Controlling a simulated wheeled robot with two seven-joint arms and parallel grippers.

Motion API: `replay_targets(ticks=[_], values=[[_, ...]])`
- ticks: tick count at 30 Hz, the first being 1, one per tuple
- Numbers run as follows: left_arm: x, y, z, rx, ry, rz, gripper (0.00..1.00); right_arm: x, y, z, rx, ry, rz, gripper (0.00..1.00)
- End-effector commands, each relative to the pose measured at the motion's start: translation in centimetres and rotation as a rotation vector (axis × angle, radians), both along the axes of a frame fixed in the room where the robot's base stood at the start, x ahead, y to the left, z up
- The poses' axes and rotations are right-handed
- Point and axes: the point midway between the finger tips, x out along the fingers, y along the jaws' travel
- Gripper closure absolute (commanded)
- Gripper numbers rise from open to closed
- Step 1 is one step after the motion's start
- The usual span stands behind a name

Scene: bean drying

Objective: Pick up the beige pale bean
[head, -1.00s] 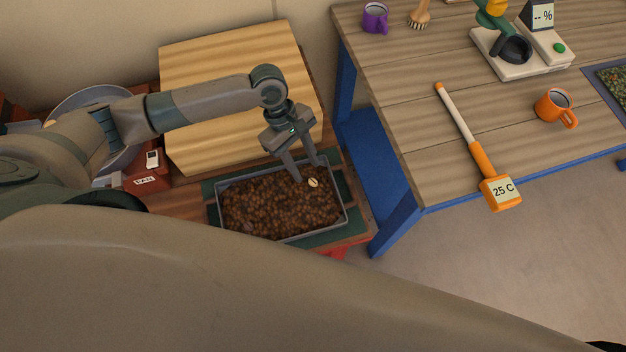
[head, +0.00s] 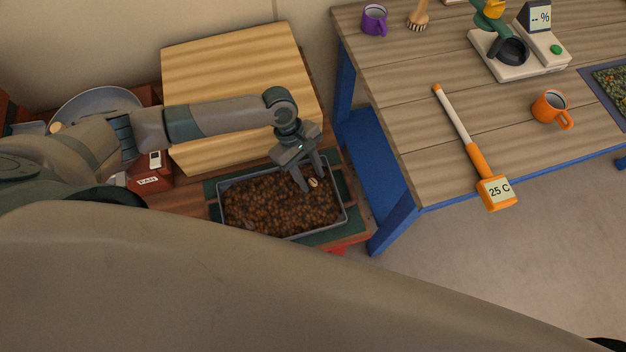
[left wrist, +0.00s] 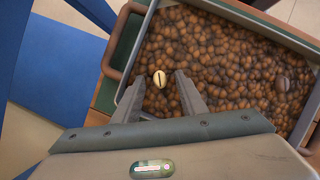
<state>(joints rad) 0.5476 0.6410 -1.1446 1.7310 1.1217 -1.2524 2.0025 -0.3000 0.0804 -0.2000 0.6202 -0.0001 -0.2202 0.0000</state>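The beige pale bean (head: 313,183) lies on top of brown beans in a grey tray (head: 226,216), near the tray's right side. It also shows in the left wrist view (left wrist: 160,79), with a dark crease, near the tray wall. My left gripper (head: 314,187) points down over the bean, its two fingers apart on either side of it in the head view. In the left wrist view the fingers (left wrist: 165,92) are spread and the bean shows just beyond and between their tips. Nothing is held. My right gripper is not in view.
A darker bean (left wrist: 283,84) lies among the others. The tray's raised rim (left wrist: 136,96) is close to the fingers. A wooden board (head: 230,80) stands behind the tray. A wooden table (head: 430,140) with an orange thermometer (head: 495,191) and orange mug (head: 550,107) is to the right.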

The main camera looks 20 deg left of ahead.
Motion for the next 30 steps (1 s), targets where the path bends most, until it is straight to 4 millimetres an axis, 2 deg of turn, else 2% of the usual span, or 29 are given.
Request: replay_targets(ticks=[3,8,22,26,30], values=[[0.0,0.0,0.0,0.0,0.0,0.0,0.62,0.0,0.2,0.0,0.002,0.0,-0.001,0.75],[0.0,0.0,0.0,0.0,0.0,0.0,1.0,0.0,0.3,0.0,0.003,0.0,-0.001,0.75],[0.1,0.0,0.5,0.0,-0.001,0.0,1.0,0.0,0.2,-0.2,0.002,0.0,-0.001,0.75],[0.1,0.0,1.5,-0.001,-0.002,0.0,1.0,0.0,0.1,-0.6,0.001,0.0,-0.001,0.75],[0.1,0.0,3.5,-0.002,-0.004,0.0,1.0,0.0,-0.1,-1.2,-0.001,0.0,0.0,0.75]])
